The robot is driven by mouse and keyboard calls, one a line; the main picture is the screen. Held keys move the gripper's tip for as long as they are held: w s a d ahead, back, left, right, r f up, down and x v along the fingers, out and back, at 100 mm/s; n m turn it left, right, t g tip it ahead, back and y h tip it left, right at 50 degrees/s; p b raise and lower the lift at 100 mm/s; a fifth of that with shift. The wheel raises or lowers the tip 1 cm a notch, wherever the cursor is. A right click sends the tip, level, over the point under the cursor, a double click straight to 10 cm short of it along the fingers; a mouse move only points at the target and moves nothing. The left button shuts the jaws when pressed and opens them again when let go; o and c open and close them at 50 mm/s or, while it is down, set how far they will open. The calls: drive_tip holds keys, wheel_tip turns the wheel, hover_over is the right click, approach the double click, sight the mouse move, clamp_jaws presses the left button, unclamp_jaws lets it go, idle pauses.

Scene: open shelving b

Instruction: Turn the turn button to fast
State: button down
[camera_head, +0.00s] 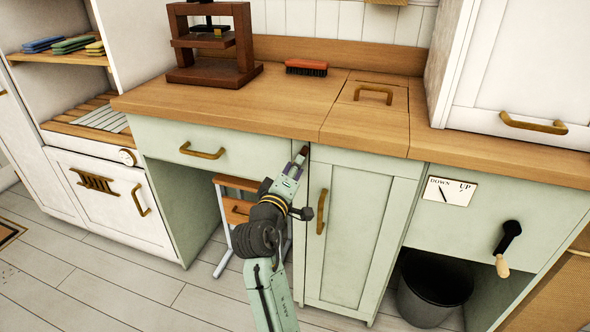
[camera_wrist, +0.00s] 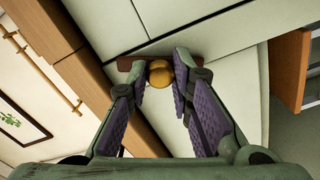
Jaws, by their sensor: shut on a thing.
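The turn button is a dark wooden bar (camera_wrist: 128,63) with a round brass knob (camera_wrist: 159,73), seen in the wrist view against the pale green cabinet front. My gripper (camera_wrist: 160,84) has one finger on each side of the knob and is shut on it. The bar lies crosswise in the wrist view, partly hidden by my fingertips. In the head view my gripper (camera_head: 302,155) is at the top of the cabinet front, just under the counter edge, beside the narrow green door (camera_head: 345,225). The button is mostly hidden there, and how far it overlaps the door cannot be told.
The door has a brass handle (camera_head: 321,212). A drawer (camera_head: 220,152) is to the left, with a small stool (camera_head: 238,205) below. A crank (camera_head: 508,240), a DOWN/UP plate (camera_head: 451,191) and a black bin (camera_head: 428,290) are to the right. The wooden counter (camera_head: 280,100) overhangs above my gripper.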

drive_tip(key=shift+m+b, duration=2.4)
drive_tip(key=shift+m, duration=4.1)
drive_tip(key=c, duration=1.4)
unclamp_jaws()
